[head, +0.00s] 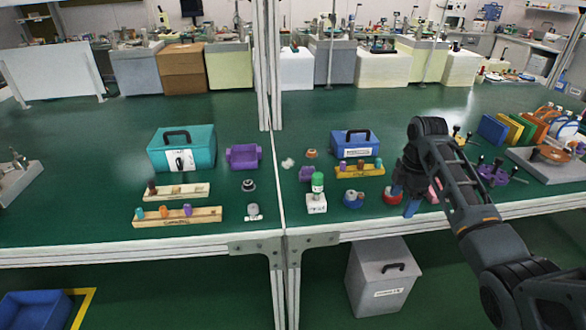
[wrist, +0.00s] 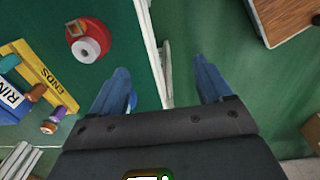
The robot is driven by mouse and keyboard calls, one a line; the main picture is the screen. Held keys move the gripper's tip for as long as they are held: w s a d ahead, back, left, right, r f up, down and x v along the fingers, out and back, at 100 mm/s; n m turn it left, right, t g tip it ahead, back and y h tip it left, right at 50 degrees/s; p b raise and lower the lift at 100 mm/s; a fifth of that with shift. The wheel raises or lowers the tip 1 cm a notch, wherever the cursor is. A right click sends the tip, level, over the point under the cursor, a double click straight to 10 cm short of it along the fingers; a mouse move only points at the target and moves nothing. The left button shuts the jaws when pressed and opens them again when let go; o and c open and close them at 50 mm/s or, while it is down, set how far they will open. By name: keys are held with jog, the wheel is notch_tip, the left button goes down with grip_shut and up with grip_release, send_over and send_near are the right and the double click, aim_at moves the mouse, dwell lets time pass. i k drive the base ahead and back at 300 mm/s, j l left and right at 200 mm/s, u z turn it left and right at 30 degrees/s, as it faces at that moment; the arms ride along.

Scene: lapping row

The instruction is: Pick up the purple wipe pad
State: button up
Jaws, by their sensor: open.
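A purple block-like thing (head: 243,156) lies on the left green bench, right of the teal box. A smaller purple piece (head: 306,173) lies on the right bench, partly hidden behind a green-capped bottle. I cannot tell which, if either, is the wipe pad. My gripper (head: 403,200) is over the front of the right bench, well to the right of both. It is open, with its blue fingers apart and nothing between them in the wrist view (wrist: 162,85). No purple pad shows in the wrist view.
A teal box (head: 205,150) and a blue box (head: 350,143) stand on the benches. A green-capped bottle (head: 317,186), wooden peg racks (head: 178,217) and a yellow rack (head: 360,170) lie among them. An upright post (head: 270,70) divides the benches. The left bench's middle back is clear.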

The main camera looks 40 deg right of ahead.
aim_at(305, 175)
jog(key=i+j, duration=0.15)
jog(key=i, duration=0.2)
jog(key=i+j, duration=0.15)
jog(key=i, duration=0.25)
jog(key=i+j, duration=0.15)
jog(key=i, duration=0.2)
